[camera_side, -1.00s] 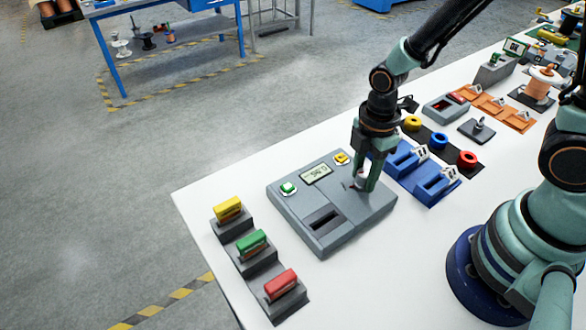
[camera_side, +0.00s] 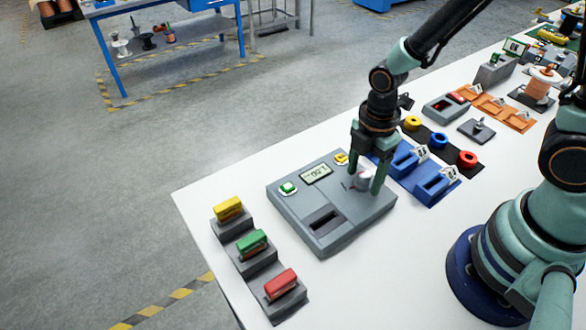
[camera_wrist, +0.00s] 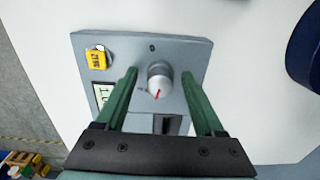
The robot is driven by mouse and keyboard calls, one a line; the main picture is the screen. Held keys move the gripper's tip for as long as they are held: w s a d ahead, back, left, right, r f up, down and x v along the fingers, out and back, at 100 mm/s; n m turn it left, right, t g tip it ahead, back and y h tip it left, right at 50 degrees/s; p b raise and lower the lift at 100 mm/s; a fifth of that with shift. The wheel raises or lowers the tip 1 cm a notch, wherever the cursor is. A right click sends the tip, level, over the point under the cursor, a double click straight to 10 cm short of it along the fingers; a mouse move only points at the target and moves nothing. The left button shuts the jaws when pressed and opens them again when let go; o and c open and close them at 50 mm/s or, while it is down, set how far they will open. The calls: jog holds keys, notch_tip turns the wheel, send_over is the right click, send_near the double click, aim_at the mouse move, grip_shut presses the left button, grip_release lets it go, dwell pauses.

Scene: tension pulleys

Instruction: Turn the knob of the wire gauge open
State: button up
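The wire gauge is a grey box (camera_side: 290,212) on the white bench, with a small display (camera_side: 316,174) and a dark slot (camera_side: 324,219). Its knob is a round silvery cap (camera_wrist: 158,82) with a red pointer line, which points down and slightly left in the wrist view. The knob shows in the side view (camera_side: 364,180), partly hidden by my fingers. My gripper (camera_side: 367,185) is over the gauge with its fingers down on both sides of the knob. In the wrist view my gripper (camera_wrist: 159,74) is open, with a gap between each finger and the knob.
The gauge also has a green button (camera_side: 288,188) and a yellow button (camera_side: 341,158). Grey holders with a yellow, a green (camera_side: 252,242) and a red block stand at left. Blue holders (camera_side: 434,185) stand close to the right. The bench in front of the gauge is clear.

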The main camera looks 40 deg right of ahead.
aim_at(366, 170)
notch_tip(366, 170, up, 12)
dwell(0.8)
jog(key=d+r+m+t, duration=0.5)
jog(key=d+r+m, duration=0.2)
jog(key=m, duration=1)
jog(key=shift+r+m+t, duration=0.3)
jog(key=shift+r+m, duration=0.1)
jog(key=shift+r, duration=0.5)
